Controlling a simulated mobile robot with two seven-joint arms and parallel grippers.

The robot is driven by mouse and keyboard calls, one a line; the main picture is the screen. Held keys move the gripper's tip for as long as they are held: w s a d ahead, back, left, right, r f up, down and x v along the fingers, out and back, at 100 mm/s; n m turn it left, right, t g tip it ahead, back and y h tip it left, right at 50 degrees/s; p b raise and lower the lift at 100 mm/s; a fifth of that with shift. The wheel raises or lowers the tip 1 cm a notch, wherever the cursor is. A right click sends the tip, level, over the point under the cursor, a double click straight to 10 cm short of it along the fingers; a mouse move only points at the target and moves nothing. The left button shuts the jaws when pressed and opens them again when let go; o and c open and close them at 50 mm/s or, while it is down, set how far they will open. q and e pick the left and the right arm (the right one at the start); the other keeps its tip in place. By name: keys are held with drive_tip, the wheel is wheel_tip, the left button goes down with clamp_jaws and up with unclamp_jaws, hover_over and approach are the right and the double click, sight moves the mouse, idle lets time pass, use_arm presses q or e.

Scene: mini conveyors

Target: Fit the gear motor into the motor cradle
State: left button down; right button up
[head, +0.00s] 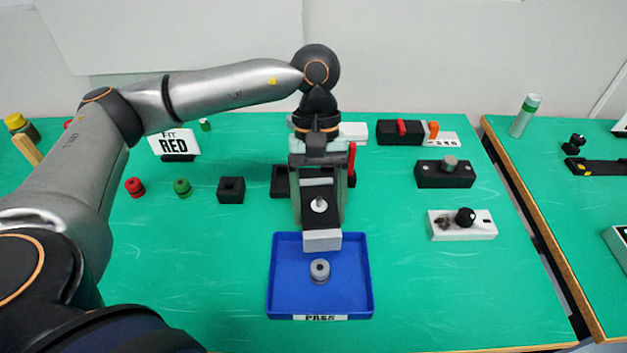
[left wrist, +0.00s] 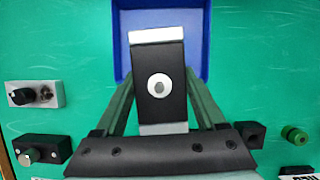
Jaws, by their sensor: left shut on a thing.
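My left gripper (head: 320,214) points down over the table and is shut on the gear motor (head: 321,228). The motor is a black block with pale grey ends and a round light shaft on its face. It also shows in the left wrist view (left wrist: 172,102), between the two greenish fingers. In the head view its pale end is just above the back edge of the blue tray. A dark, open-topped holder (head: 280,182), which may be the motor cradle, stands behind the gripper and is partly hidden by it. A red upright part (head: 352,160) shows at its right. My right gripper is not in view.
The blue tray (head: 283,290) holds a grey ring-shaped part (head: 320,270). A small black socket block (head: 231,190) and green (head: 182,187) and red (head: 134,187) knobs are left. Black (head: 445,175) and white (head: 461,226) control boxes are right. The front right table is clear.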

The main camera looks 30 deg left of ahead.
use_arm(q)
drive_tip(key=n, duration=0.2)
drive_tip(key=shift+a+r+n+t+h, duration=0.2)
drive_tip(key=shift+r+n+t+h, duration=0.1)
drive_tip(key=shift+t, duration=0.1)
drive_tip(key=s+a+r+n+t+b, duration=0.1)
drive_tip(key=a+r+n+t, duration=0.45)
drive_tip(key=n, duration=0.85)
drive_tip(key=shift+h, duration=0.3)
drive_tip(key=w+a+f, duration=0.1)
drive_tip(key=w+f, duration=0.2)
drive_tip(key=w, duration=0.1)
drive_tip(key=w+a+f, duration=0.1)
drive_tip(key=w+f, duration=0.2)
drive_tip(key=w, duration=0.1)
drive_tip(key=w+a+f+p, duration=0.1)
drive_tip(key=w+a+f, duration=0.1)
drive_tip(key=w+f, duration=0.1)
drive_tip(key=shift+w+a+f, duration=0.1)
drive_tip(key=shift+w, duration=0.45)
drive_tip(key=shift+w+a+f, duration=0.1)
drive_tip(key=shift+w+f, duration=0.2)
drive_tip(key=shift+f, duration=0.05)
drive_tip(key=shift+w+f, duration=0.1)
drive_tip(key=shift+f, duration=1.7)
unclamp_jaws()
